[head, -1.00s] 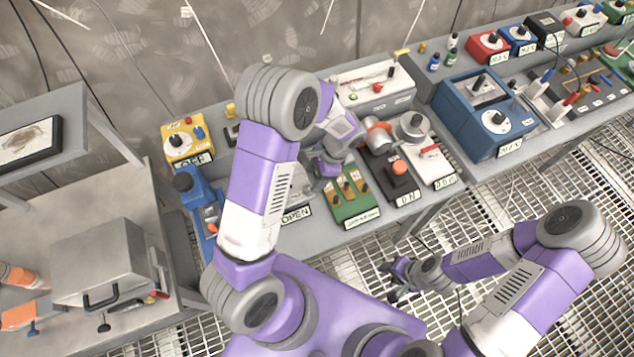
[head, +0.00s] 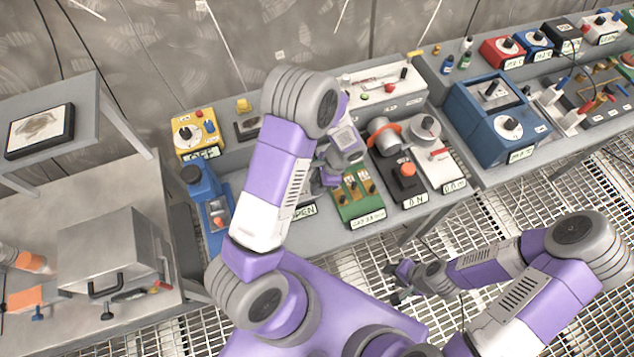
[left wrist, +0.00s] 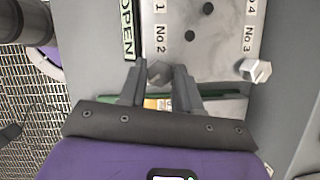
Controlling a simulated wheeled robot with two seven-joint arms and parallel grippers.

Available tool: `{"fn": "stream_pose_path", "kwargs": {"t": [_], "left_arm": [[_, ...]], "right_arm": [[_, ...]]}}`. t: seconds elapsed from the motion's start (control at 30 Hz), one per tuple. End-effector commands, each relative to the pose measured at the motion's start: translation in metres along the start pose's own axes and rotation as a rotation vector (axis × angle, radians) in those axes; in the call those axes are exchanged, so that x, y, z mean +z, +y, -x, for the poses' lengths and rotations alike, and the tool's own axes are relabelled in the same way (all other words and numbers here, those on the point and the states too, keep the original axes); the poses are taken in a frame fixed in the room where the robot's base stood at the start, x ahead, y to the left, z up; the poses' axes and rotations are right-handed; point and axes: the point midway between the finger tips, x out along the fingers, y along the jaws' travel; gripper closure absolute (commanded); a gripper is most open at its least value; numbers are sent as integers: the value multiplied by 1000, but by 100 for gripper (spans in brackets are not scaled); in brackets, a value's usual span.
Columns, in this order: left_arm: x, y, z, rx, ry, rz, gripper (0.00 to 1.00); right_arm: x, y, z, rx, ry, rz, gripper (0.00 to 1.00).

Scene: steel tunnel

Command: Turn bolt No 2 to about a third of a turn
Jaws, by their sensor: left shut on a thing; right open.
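In the left wrist view a pale plate (left wrist: 205,65) carries bolts with printed numbers. Bolt No 2 (left wrist: 158,70), a grey hex head just below its "No 2" label, sits between the fingertips of my left gripper (left wrist: 157,78), which is shut on it. Bolt No 3 (left wrist: 258,70) is a hex head further right, clear of the fingers. In the head view my left gripper (head: 328,178) is over the bench, and the arm hides most of the plate. My right gripper (head: 402,284) is open and empty above the grating, away from the bench.
An "OPEN" label (left wrist: 127,30) lies left of the plate. A green board (head: 350,215) with brass parts is right of my left gripper. A black box with an orange knob (head: 407,170) stands beyond it. A blue device (head: 210,215) is left of the arm.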

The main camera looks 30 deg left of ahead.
Motion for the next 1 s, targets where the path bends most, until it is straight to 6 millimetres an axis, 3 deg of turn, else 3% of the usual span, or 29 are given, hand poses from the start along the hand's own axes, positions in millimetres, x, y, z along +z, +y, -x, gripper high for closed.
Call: {"fn": "stream_pose_path", "kwargs": {"t": [0.17,0.5,0.83,0.87,1.0], "left_arm": [[0,0,0,8,1,20,98],[0,-3,-1,152,1,368,98],[1,-3,1,162,1,393,98],[1,-3,1,162,1,393,63],[0,-3,0,161,1,392,42]], "right_arm": [[0,0,-1,0,0,0,57],[0,4,-10,0,0,0,57],[0,4,-10,0,0,0,57],[0,4,-10,0,0,0,57],[0,4,-10,0,0,0,57]]}}
